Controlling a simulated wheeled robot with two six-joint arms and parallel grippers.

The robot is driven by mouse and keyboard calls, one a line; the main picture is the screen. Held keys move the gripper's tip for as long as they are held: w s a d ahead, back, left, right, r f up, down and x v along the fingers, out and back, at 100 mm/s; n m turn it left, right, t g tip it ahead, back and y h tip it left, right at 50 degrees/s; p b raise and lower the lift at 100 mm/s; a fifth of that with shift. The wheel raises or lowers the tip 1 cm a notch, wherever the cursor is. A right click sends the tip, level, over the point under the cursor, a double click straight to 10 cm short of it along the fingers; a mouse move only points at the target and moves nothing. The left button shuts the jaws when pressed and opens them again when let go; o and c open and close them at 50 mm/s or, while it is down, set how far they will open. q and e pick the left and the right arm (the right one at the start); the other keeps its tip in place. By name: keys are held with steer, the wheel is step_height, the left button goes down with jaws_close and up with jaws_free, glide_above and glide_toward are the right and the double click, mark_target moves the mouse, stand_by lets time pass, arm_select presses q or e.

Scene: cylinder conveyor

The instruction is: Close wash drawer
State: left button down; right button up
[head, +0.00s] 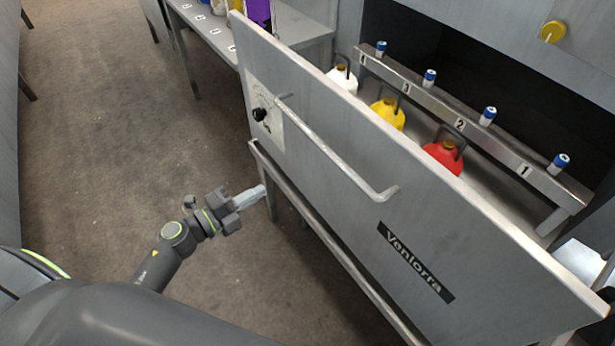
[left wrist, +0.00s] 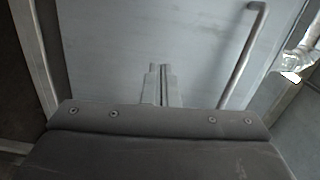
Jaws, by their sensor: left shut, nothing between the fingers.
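The wash drawer (head: 330,190) is a large grey metal front with a long bar handle (head: 335,155), a dark knob and a black name label. It stands pulled out from the dark opening of its cabinet. My left gripper (head: 260,190) is shut and empty, in front of the drawer's left lower part and below the handle. In the left wrist view, its closed fingers (left wrist: 160,75) point at the grey drawer front (left wrist: 120,40), and the handle (left wrist: 243,55) is to their right. I cannot tell whether the fingertips touch the panel. My right gripper does not show.
Behind the front are white, yellow and red (head: 443,157) containers and a numbered rail (head: 460,122) with several blue-capped pieces. A grey bench (head: 205,35) with bottles stands at the back left. The brown floor (head: 110,130) to the left is clear.

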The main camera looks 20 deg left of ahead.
arm_select(q)
steer(key=m, duration=0.1)
steer(key=h+p, duration=0.1)
steer(key=p, duration=0.1)
glide_toward(317, 162)
steer(key=x, duration=0.5)
steer(key=shift+w+d+r, duration=0.1)
steer(key=shift+w+r, duration=0.05)
steer(key=shift+r, duration=0.05)
steer(key=shift+w+d, duration=0.45)
steer(key=shift+w, duration=0.15)
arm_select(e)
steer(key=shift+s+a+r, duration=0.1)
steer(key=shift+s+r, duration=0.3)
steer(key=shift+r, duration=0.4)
